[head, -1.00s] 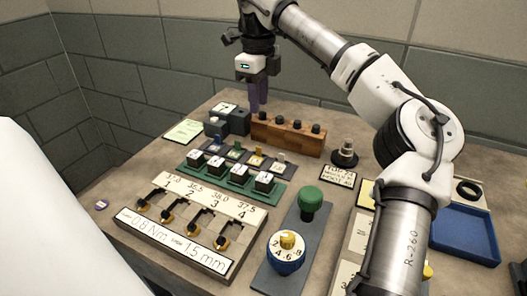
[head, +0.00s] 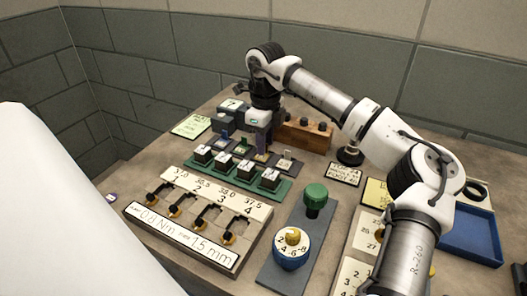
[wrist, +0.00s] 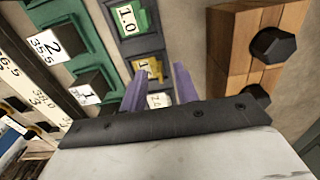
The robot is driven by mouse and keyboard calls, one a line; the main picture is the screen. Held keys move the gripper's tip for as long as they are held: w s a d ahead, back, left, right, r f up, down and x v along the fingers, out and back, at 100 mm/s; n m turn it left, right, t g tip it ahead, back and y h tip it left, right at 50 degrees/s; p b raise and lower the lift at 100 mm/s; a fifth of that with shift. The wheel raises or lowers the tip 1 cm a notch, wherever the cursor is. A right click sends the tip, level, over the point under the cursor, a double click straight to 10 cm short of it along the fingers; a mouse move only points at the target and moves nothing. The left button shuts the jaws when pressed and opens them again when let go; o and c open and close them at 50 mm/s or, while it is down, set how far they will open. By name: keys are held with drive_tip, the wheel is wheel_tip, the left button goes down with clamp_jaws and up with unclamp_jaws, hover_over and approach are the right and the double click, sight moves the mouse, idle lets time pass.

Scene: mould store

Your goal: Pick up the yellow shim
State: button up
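The yellow shim (wrist: 147,70) sits in a slot of the dark shim holder (wrist: 143,46) in the wrist view, beside a green shim marked 1.0 (wrist: 132,19). My gripper (wrist: 159,70) is open, with its two purple fingers apart and the yellow shim showing between their tips, nearer the left finger. I cannot tell whether either finger touches it. In the head view my gripper (head: 262,145) is down over the shim row, and its fingers mostly hide the yellow shim. Another label shows partly behind the fingers in the wrist view.
A wooden block (head: 303,134) with dark knobs stands close behind the gripper. A green rack (head: 238,178) of numbered blocks lies in front. A green knob (head: 315,195), a blue dial (head: 292,249) and a blue tray (head: 470,235) are to the right.

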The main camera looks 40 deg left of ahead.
clamp_jaws()
drive_tip(key=shift+r, duration=0.15)
